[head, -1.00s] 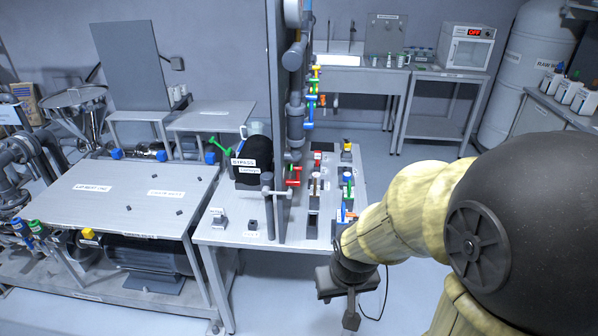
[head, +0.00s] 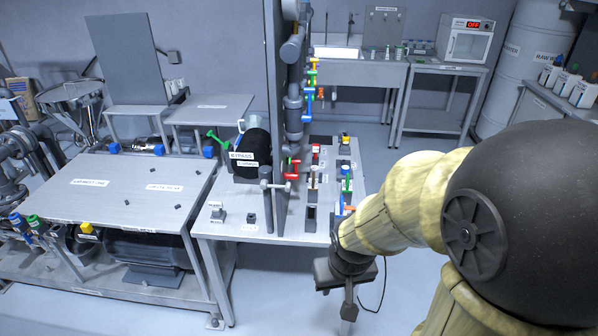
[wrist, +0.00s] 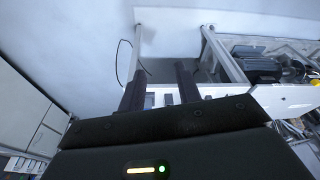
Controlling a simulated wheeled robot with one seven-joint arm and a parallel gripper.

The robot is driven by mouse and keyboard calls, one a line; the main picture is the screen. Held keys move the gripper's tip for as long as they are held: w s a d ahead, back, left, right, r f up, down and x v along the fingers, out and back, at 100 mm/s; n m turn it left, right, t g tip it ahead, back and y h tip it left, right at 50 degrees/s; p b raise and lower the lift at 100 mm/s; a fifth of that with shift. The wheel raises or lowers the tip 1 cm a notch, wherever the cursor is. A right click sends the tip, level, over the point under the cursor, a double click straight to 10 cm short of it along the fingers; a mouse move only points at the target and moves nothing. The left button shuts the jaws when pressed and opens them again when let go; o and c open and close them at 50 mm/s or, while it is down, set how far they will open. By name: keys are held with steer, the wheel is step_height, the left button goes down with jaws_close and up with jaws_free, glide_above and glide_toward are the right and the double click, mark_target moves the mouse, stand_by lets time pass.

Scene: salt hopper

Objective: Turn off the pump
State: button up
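A dark motor (head: 150,248), likely the pump's, sits under the steel-topped cart at the left. It may also be the dark motor in the wrist view (wrist: 257,66). A small grey switch-like block (head: 218,214) with labels stands on the front left of the middle table, beside a small dark square piece (head: 252,218). The labels are too small to read. My gripper (head: 347,300) hangs low, in front and to the right of that table, apart from these things. In the wrist view its two dark fingers (wrist: 160,82) are apart with nothing between them.
The middle table (head: 285,232) carries an upright dark panel, pipes, coloured valves and a black cylinder labelled BYPASS (head: 250,157). The steel-topped cart (head: 120,195) stands close at its left. Bare floor lies in front of the table. A side counter (head: 550,105) with bottles is at the right.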

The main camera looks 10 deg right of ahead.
steer(key=shift+w, duration=0.2)
steer(key=c, duration=0.4)
steer(key=w+f+n+t+b, duration=0.1)
steer(key=w+n+t, duration=0.1)
steer(key=w, duration=0.3)
steer(key=w+d+f+n+t+b, duration=0.1)
steer(key=w+n+t+b, duration=0.1)
steer(key=w, duration=0.4)
steer(key=w+d+f+n+t+b, duration=0.1)
steer(key=w+n+t, duration=0.1)
steer(key=w+n, duration=0.2)
steer(key=shift+w+n, duration=0.3)
steer(key=shift+w, duration=0.7)
jaws_close()
steer(key=w+r+n+t+y+b, duration=0.1)
steer(key=w+n+t+y+b, duration=0.4)
steer(key=w+n, duration=0.8)
steer(key=w+t, duration=0.2)
steer(key=t, duration=0.1)
steer(key=shift+d+r+y+b, duration=0.15)
steer(key=shift+r+y+b, duration=0.15)
steer(key=shift+y, duration=0.1)
steer(key=shift+s, duration=0.1)
